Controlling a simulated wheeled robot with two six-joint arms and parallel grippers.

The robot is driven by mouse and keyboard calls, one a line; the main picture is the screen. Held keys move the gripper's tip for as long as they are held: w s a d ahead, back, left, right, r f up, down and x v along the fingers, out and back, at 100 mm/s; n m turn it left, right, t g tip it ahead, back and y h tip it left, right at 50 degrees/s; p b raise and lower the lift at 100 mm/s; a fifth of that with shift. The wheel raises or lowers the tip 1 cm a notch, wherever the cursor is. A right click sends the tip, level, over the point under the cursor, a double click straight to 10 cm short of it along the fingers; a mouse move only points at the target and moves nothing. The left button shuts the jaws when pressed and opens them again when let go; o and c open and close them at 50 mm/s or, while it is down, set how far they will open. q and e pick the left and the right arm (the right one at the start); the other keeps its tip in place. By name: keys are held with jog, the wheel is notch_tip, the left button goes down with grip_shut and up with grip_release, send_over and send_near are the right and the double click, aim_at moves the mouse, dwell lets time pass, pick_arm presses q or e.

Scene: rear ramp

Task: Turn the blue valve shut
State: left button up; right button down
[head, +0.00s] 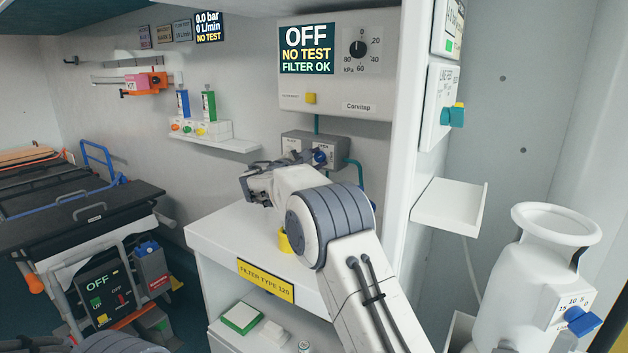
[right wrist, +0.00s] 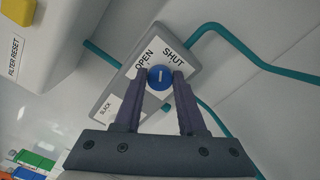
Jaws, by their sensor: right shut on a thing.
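The blue valve (head: 319,158) is a small round knob on a grey box (head: 345,152) low on the back wall. In the right wrist view the blue valve (right wrist: 160,77) has a short white mark, with OPEN printed to its upper left and SHUT to its upper right. The mark points roughly between the two words. My right gripper (right wrist: 161,76) is shut on the knob, with one dark finger on each side. In the head view the right gripper (head: 306,160) reaches the box above the white counter, partly hidden by its own wrist.
A teal pipe (head: 357,172) runs from the box. The wall panel (head: 337,95) above reads OFF, NO TEST, FILTER OK. The white counter (head: 220,226) lies below, with a yellow FILTER TYPE 120 label. A white cylinder (head: 535,270) stands at right, a stretcher (head: 75,200) at left.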

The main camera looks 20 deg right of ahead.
jog(key=m+b, duration=0.4)
jog(key=shift+w+a+b, duration=0.1)
jog(key=shift+a+b, duration=0.2)
jog(key=shift+b, duration=0.1)
jog(key=shift+r+m+b, duration=0.15)
jog(key=shift+m+b, duration=0.85)
jog(key=shift+m, duration=0.4)
jog(key=shift+d, duration=0.1)
jog(key=shift+r, duration=0.1)
jog(key=c, duration=0.5)
grip_release()
jog(key=shift+d+f, duration=0.1)
jog(key=shift+f, duration=0.1)
